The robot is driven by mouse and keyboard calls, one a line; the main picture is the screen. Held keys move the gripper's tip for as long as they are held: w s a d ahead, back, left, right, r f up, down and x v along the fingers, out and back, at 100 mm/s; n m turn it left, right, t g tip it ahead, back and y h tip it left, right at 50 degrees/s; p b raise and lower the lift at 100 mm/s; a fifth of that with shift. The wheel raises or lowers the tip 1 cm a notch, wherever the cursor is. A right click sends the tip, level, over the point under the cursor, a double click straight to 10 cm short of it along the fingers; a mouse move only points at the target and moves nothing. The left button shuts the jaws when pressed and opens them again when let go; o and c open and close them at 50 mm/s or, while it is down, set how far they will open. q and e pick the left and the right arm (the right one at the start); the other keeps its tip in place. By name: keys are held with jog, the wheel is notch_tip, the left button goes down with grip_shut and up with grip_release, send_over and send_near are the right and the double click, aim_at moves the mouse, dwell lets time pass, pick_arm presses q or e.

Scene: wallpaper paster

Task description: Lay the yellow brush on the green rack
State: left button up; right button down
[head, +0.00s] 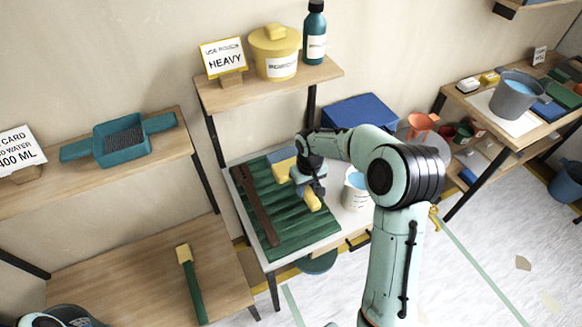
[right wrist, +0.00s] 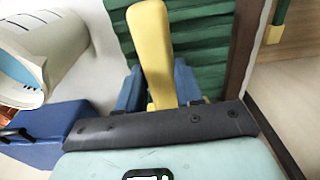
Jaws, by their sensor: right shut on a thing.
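The green rack (head: 290,228) is a ridged green panel on the white-topped table in the middle of the head view. A brown bar lies along its left part. My right gripper (head: 308,182) is over the right part of the rack, shut on the yellow brush (head: 313,201). In the right wrist view the yellow handle (right wrist: 152,45) stands out between the blue fingers (right wrist: 158,95), with the green ridges (right wrist: 205,40) behind it. A yellow part also shows left of the gripper. I cannot tell whether the brush touches the rack. My left gripper is not in view.
A measuring cup (head: 355,192) stands right of the rack, with a blue box (head: 355,112) behind. A shelf above holds a yellow pot (head: 275,55), a bottle (head: 315,35) and a sign. A green-handled tool (head: 194,290) lies on the lower left table.

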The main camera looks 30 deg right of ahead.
jog(key=shift+w, duration=0.25)
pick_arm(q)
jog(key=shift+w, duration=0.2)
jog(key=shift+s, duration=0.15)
pick_arm(e)
jog(key=shift+s+r, duration=0.1)
jog(key=shift+s, duration=0.1)
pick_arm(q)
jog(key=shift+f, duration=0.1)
pick_arm(e)
notch_tip(320, 180, down, 6)
jog(key=b, duration=0.3)
jog(key=shift+f, duration=0.25)
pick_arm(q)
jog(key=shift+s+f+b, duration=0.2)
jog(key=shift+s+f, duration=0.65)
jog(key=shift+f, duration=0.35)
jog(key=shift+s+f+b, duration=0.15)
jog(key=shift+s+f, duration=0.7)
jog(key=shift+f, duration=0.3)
pick_arm(e)
jog(key=shift+w+f, duration=0.1)
jog(key=shift+f, duration=0.45)
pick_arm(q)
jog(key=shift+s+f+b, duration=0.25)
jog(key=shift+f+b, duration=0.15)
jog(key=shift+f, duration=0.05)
pick_arm(e)
jog(key=shift+f, duration=0.7)
